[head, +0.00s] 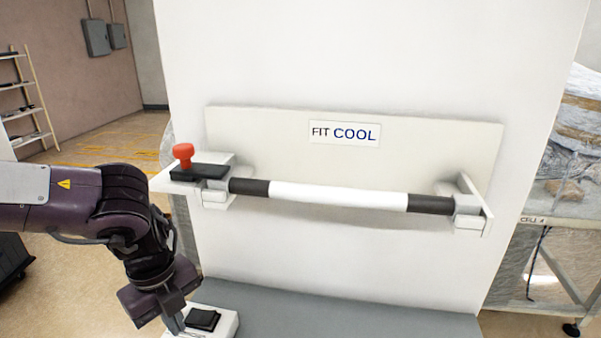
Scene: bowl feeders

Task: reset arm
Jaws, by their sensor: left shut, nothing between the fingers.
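My left arm comes in from the left, and my left gripper (177,322) points down at the lower left. It is shut with nothing held. Its fingertips are beside a white box with a black top (203,319) on the grey surface; I cannot tell whether they touch it. My right gripper is not in view.
A white panel labelled FIT COOL (440,140) holds a horizontal bar (340,195) with black ends. A red knob (183,155) stands on a black block at the bar's left end. The grey ledge (340,315) is clear to the right. A shelf (22,110) stands far left.

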